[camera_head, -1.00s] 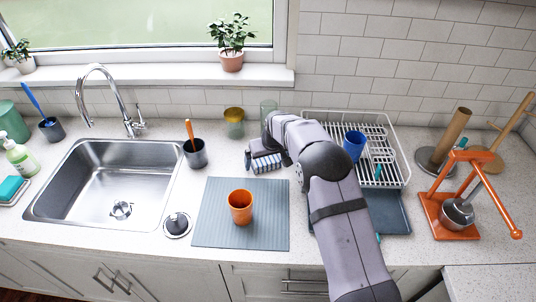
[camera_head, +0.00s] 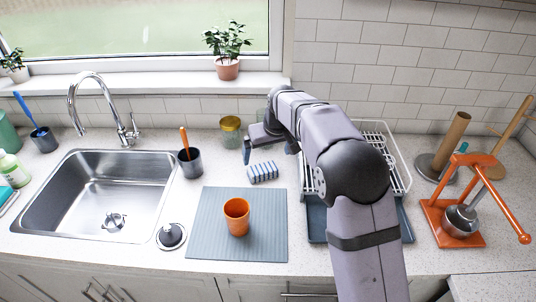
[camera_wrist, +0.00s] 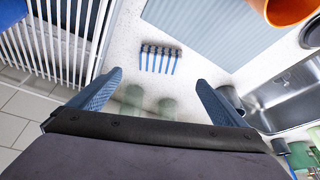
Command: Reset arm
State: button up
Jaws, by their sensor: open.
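My gripper (camera_head: 250,148) is above the counter, in front of the window wall. In the wrist view its two blue fingers (camera_wrist: 159,78) are spread wide with nothing between the tips. My arm crosses the right middle of the head view and hides much of the dish rack.
An orange cup (camera_head: 236,217) stands on the grey ribbed mat (camera_head: 212,245). The dish rack (camera_head: 399,170) is at right, the sink (camera_head: 100,195) at left. A dark cup (camera_head: 190,163) and a lidded jar (camera_head: 231,132) stand near my gripper. An orange stand (camera_head: 455,215) is far right.

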jog(key=shift+r, duration=0.1)
dwell(0.4)
jog(key=s+d+r+m+g+p, duration=0.1)
jog(key=s+d+p, duration=0.3)
jog(key=s, duration=0.8)
jog(key=s+d+r+m+g+h+p, duration=0.1)
jog(key=s+d+m+p, duration=0.1)
jog(key=s+d+p, duration=0.2)
jog(key=s+d+r+m+g+p, duration=0.1)
jog(key=s+d+p, duration=0.3)
jog(key=s+d, duration=0.5)
jog(key=s+r+g, duration=0.1)
jog(key=s, duration=0.9)
jog(key=shift+s+m+h, duration=0.3)
jog(key=shift+h, duration=0.1)
jog(key=shift+d+r, duration=0.1)
